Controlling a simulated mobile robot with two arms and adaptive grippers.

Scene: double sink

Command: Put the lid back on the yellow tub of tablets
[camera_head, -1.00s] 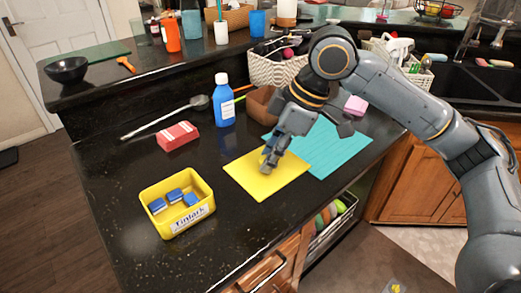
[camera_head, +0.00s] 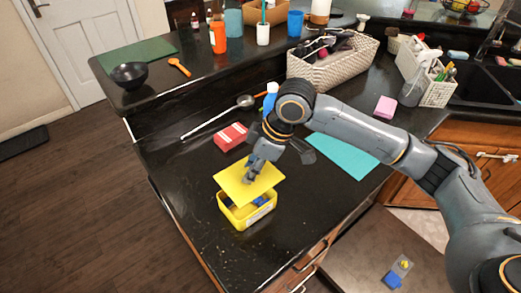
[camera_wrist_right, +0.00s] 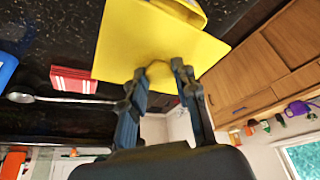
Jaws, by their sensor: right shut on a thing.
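The yellow tub (camera_head: 247,217) stands on the black counter near its front left edge, with blue tablets (camera_head: 262,200) showing inside. My right gripper (camera_head: 251,177) is shut on the flat yellow lid (camera_head: 232,183). The lid is tilted and partly covers the tub's opening; a gap at the front leaves the tablets visible. In the right wrist view the lid (camera_wrist_right: 120,45) fills the top middle, its knob between the fingertips (camera_wrist_right: 160,72), and a corner of the tub (camera_wrist_right: 185,8) shows beyond it. Whether the lid touches the rim is unclear. My left gripper is not seen.
A red box (camera_head: 230,137) and a long spoon (camera_head: 215,118) lie behind the tub. A blue bottle (camera_head: 270,98) is partly hidden by my right arm. A teal mat (camera_head: 343,157) lies to the right. The counter left of the tub is clear.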

